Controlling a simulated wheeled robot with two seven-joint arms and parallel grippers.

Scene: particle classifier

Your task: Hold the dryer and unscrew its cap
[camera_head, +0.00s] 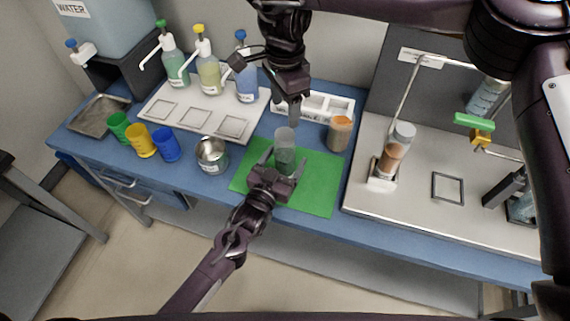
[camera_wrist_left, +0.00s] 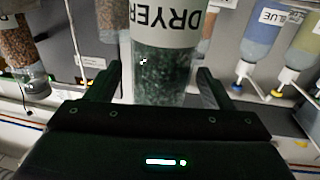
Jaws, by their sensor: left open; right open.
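The dryer (camera_head: 285,160) is a clear cylinder with dark green granules, upright over the green mat (camera_head: 322,190). Its top end, a greyish cap (camera_head: 285,135), points up. In the left wrist view the dryer (camera_wrist_left: 160,75) appears upside down with its DRYER label, between the two fingers. My left gripper (camera_head: 284,158) reaches in from the front and is open, one finger on each side of the dryer. My right gripper (camera_head: 293,110) points down from above, open, just above and slightly behind the cap. Whether any finger touches the dryer cannot be told.
An orange-brown jar (camera_head: 339,134) stands right of the dryer, near a white rack (camera_head: 318,105). A metal cup (camera_head: 212,155) and coloured cups (camera_head: 166,146) stand left. A dispensing station (camera_head: 415,215) fills the right.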

